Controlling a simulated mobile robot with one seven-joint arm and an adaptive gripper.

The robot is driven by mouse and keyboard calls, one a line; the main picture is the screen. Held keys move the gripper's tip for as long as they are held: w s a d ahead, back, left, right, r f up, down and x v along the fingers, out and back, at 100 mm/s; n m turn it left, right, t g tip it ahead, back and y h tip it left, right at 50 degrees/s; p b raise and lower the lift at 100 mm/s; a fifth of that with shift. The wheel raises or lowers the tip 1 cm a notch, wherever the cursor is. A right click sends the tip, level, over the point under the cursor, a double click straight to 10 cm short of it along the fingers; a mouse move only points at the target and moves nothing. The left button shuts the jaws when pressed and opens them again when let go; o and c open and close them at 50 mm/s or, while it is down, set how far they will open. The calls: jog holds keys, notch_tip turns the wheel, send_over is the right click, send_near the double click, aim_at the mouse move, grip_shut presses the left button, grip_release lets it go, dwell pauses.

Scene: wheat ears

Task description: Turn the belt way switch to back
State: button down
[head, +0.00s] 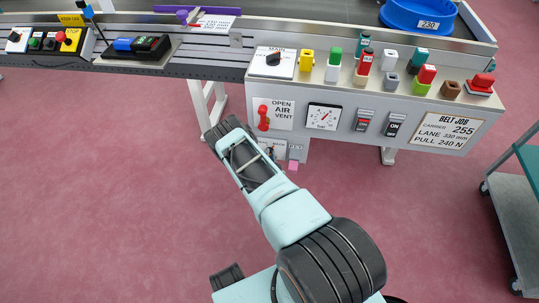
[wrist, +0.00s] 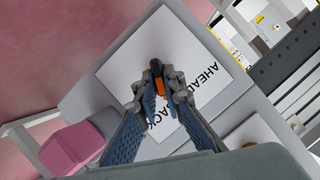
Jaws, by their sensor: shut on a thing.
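The belt way switch shows as a small orange handle (wrist: 158,88) in the wrist view, in front of a white plate (wrist: 147,45) lettered AHEAD, with a second word ending in "ACK" partly covered by my fingers. My gripper (wrist: 157,76) is shut on the orange handle, its fingertips on either side of it. Most of the handle and its pivot are hidden, so I cannot tell which word it points to. In the head view the plate (head: 278,145) sits low under the panel, and my arm hides much of that spot.
A pink block (wrist: 72,148) is close beside my fingers; it also shows in the head view (head: 293,166). Above are a red vent lever (head: 264,117), a dial (head: 323,117) and two rocker switches (head: 362,120). A cart (head: 515,205) stands at the right. The floor is open.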

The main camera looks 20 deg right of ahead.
jog(key=shift+a, duration=0.1)
dwell(0.3)
jog(key=c, duration=2)
grip_release()
jog(key=shift+c, duration=0.2)
jog(key=shift+r, duration=0.1)
notch_tip(320, 180, up, 10)
jog(key=shift+f, duration=0.1)
